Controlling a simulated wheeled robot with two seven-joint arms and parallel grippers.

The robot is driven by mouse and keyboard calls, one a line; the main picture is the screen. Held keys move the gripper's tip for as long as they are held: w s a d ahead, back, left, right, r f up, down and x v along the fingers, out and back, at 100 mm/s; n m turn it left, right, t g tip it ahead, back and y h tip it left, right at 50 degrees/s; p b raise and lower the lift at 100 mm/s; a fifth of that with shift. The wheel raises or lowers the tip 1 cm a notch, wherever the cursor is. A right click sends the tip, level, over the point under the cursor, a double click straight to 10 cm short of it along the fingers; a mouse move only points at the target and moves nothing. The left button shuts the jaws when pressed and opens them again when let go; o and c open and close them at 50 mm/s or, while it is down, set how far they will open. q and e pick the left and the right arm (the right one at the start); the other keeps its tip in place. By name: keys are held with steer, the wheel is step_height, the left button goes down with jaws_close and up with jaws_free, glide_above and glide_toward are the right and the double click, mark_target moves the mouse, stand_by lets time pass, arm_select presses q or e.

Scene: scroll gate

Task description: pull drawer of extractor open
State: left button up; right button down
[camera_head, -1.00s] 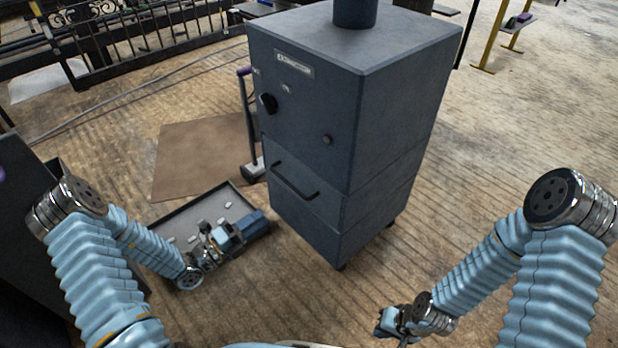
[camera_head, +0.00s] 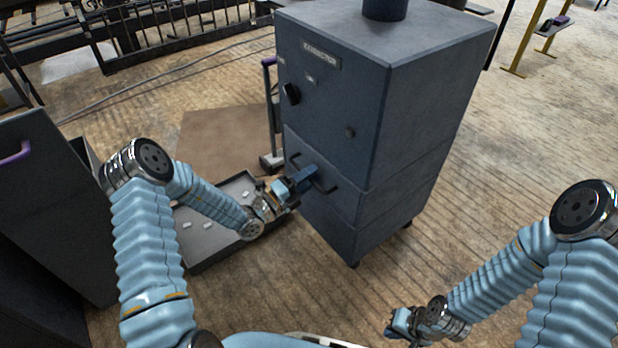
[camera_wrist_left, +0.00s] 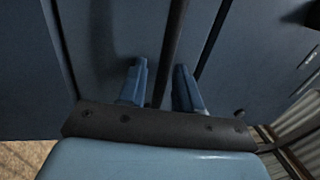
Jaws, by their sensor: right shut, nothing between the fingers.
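The extractor (camera_head: 380,110) is a tall dark blue-grey cabinet with a round pipe on top. Its drawer front (camera_head: 335,205) looks closed and has a black bar handle (camera_head: 325,187). My left gripper (camera_head: 312,174) is at the handle, partly covering it. In the left wrist view, my left gripper's two blue fingers (camera_wrist_left: 160,80) are apart, with the dark handle bar (camera_wrist_left: 174,45) running between them. I cannot tell whether either finger touches the bar. My right gripper (camera_head: 394,325) is shut and empty, low in front of the extractor.
A grey tray (camera_head: 210,240) with small pale pieces lies on the floor under my left arm. A dark cabinet with a purple handle (camera_head: 17,153) stands at the left. A brown mat (camera_head: 220,140) lies behind. Floor right of the extractor (camera_head: 500,170) is clear.

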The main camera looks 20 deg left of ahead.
arm_select(q)
jaws_close()
steer(key=shift+s, duration=0.1)
stand_by(0.3)
steer(key=r+p+v, duration=0.2)
steer(key=p+v, duration=0.1)
steer(key=v, duration=0.9)
steer(key=r+p+v, duration=0.2)
steer(key=p+v, duration=0.1)
steer(key=v, duration=0.9)
steer(key=shift+s+a+r+p, duration=0.3)
steer(key=shift+s+a+p, duration=0.1)
steer(key=shift+s+a, duration=0.2)
jaws_free()
